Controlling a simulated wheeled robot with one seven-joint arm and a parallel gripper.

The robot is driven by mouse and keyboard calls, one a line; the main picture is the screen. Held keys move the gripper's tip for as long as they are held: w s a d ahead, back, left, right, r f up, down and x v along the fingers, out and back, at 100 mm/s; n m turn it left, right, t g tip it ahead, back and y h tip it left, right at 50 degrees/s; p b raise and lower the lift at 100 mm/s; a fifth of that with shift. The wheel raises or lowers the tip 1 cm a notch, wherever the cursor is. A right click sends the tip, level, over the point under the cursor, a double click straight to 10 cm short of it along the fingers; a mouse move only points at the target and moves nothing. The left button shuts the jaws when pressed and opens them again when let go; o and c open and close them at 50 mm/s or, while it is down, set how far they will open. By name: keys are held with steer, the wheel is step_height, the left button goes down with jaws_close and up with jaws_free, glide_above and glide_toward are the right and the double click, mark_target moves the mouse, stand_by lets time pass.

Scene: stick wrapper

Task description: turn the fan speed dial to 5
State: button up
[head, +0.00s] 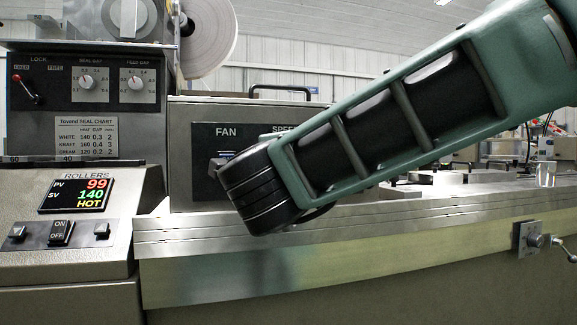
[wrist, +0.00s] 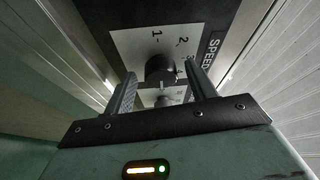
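The fan speed dial (wrist: 159,68) is a dark round knob on a pale plate (wrist: 135,42) with the numbers 1, 2 and a partly covered 3 showing. Its pointer is too dark to read. My gripper (wrist: 160,70) is open in the wrist view, with one finger on each side of the knob. A gap shows between the knob and each finger, and I cannot tell how far the tips reach along it. In the head view my arm hides the dial and the gripper; only the fan panel's left part (head: 207,143) and some of the "SPEED" lettering show.
A fan switch (head: 222,163) sits left of the hidden dial. The rollers control box (head: 105,235) and the panel with two gap dials (head: 60,110) stand at the left. A metal ledge (head: 200,235) runs below my arm. A black handle (head: 283,89) rises above the fan panel.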

steer(key=s+a+p, duration=0.1)
steer(key=s+a, duration=0.1)
steer(key=s, duration=1.5)
steer(key=shift+s+f, duration=0.15)
steer(key=shift+f, duration=0.2)
